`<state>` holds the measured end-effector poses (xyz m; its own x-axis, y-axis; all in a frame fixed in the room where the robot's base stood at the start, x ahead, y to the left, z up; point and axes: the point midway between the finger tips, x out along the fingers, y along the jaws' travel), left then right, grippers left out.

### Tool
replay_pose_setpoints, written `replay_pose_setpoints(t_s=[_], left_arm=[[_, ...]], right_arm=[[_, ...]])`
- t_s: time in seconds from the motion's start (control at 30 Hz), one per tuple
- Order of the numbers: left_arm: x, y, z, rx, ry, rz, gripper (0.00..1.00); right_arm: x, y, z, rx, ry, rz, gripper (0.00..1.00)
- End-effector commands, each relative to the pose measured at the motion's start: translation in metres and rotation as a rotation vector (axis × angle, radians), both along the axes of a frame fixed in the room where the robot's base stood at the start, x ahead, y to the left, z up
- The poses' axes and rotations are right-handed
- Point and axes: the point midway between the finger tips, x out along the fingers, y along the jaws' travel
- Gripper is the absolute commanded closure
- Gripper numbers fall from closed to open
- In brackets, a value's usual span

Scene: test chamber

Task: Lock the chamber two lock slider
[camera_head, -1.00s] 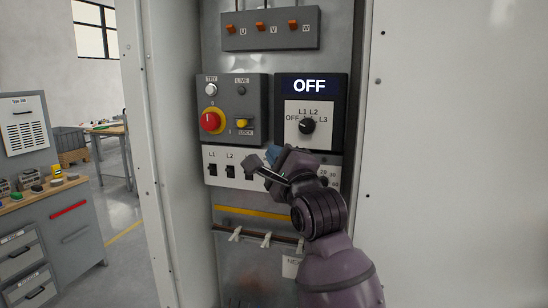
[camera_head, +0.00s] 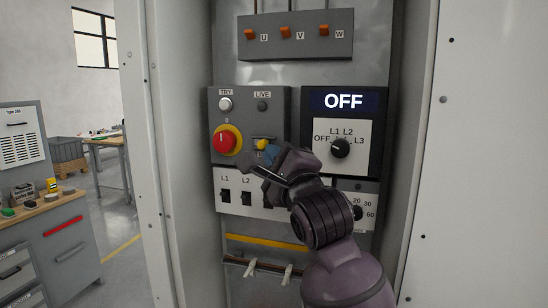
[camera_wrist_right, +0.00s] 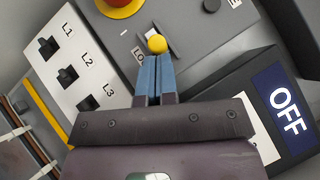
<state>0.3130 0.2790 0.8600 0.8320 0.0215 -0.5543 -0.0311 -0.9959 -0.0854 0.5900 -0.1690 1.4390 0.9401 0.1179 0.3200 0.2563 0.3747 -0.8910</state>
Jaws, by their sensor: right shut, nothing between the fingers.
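The lock slider is a small yellow knob (camera_head: 262,143) on the grey control box, right of the red rotary knob. In the right wrist view the yellow knob (camera_wrist_right: 157,43) sits in a pale slot, with the lock label partly hidden behind my fingers. My right gripper (camera_head: 270,154) is shut and empty; its blue fingertips (camera_wrist_right: 154,60) are just below the knob in that view. I cannot tell whether they touch it. My left gripper is not in view.
The red rotary knob (camera_head: 225,140) is close left of the slider. A selector dial (camera_head: 340,148) under an OFF display (camera_head: 343,101) is to the right. Black switches (camera_head: 225,196) line the strip below. Cabinet side walls bound the space.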

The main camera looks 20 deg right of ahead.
Motion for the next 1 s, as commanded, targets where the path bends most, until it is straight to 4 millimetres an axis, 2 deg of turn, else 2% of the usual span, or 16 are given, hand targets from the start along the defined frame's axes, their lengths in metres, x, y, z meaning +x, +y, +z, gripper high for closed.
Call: replay_pose_setpoints(t_s=[0.37,0.73,1.0], left_arm=[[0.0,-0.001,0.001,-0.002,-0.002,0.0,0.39],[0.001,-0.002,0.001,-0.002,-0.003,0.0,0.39],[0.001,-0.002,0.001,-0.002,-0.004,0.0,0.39]], right_arm=[[0.0,0.001,0.0,0.001,0.0,0.0,1.0],[0.014,0.02,0.0,0.004,0.0,0.001,1.0],[0.016,0.024,0.0,-0.001,-0.001,-0.001,1.0]])
